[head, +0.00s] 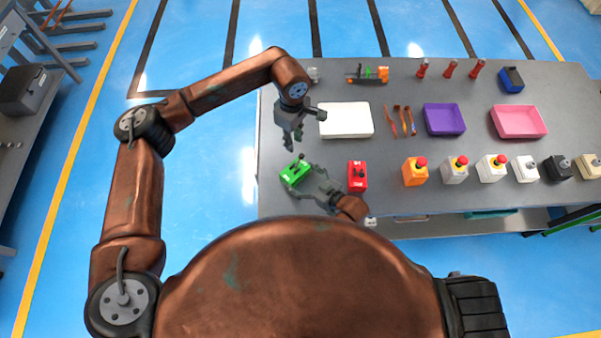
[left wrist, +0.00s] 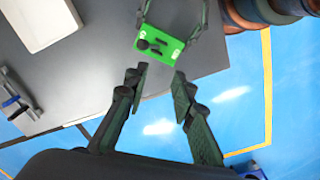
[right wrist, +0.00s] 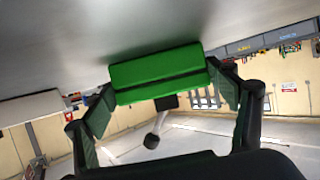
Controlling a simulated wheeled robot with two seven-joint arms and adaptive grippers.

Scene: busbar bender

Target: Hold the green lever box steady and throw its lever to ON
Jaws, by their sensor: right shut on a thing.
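The green lever box (head: 293,174) stands near the left front corner of the table. It also shows in the left wrist view (left wrist: 170,50) and between my right fingers in the right wrist view (right wrist: 155,77). Its dark lever (right wrist: 157,125) ends in a round knob, also seen from above in the left wrist view (left wrist: 143,45). My right gripper (head: 306,181) is shut on the box, with a finger on each side. My left gripper (head: 291,146) is open and empty, above and behind the box. In the left wrist view its fingertips (left wrist: 158,72) are apart and clear of the lever.
A red lever box (head: 358,176) stands close to the right of the green one. A white tray (head: 345,121) lies behind, with a purple bin (head: 444,119) and pink bin (head: 518,121) farther right. Several button boxes line the front right. The table's left edge is near.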

